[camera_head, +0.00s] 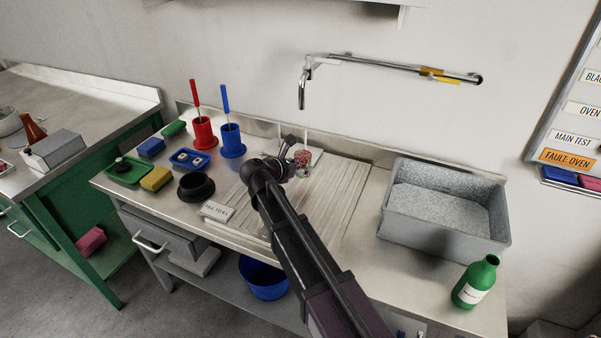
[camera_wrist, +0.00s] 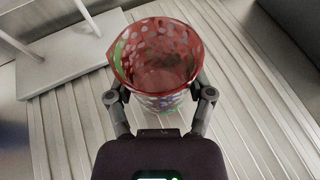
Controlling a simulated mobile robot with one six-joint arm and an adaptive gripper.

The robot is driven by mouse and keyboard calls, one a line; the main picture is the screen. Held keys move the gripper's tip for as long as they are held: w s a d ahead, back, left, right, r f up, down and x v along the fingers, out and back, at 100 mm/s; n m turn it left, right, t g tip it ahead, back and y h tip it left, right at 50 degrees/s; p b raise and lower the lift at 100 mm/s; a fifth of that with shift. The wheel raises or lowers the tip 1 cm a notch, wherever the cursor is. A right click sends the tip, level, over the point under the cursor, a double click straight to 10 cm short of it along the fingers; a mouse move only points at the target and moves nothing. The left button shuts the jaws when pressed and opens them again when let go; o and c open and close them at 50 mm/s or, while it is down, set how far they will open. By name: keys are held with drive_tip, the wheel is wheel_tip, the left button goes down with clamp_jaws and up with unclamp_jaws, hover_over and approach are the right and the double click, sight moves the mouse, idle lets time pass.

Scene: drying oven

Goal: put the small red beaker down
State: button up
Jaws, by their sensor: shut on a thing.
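The small red beaker (camera_wrist: 160,65) is in the middle of the wrist view, a red, open-topped cup with pale dots, a pouring lip at its left and some green and blue patches. My gripper (camera_wrist: 162,100) is shut on it, with one finger at each side. Ribbed metal shows below and around the beaker; I cannot tell whether its base touches. In the head view the beaker (camera_head: 303,157) is small and partly hidden by my gripper (camera_head: 290,168), above the ribbed draining board (camera_head: 335,205) at the back of the bench.
A white stand (camera_wrist: 60,55) with thin rods is left of the beaker in the wrist view. Red (camera_head: 204,133) and blue (camera_head: 231,141) holders stand left of my gripper. A grey basin of granules (camera_head: 395,215) and a green bottle (camera_head: 473,283) are at right. The board's right part is clear.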

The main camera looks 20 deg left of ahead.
drive_tip(key=shift+w+a, duration=0.3)
drive_tip(key=shift+w, duration=0.1)
drive_tip(key=shift+w+a+f+b, duration=0.15)
drive_tip(key=shift+w+f+b, duration=0.05)
drive_tip(key=shift+f+b, duration=0.1)
drive_tip(key=shift+s+f+b, duration=0.1)
drive_tip(key=shift+f+b, duration=1.4)
drive_tip(key=shift+f, duration=0.25)
drive_tip(key=o, duration=1.2)
drive_tip(key=shift+r, duration=0.1)
drive_tip(key=shift+r, duration=0.1)
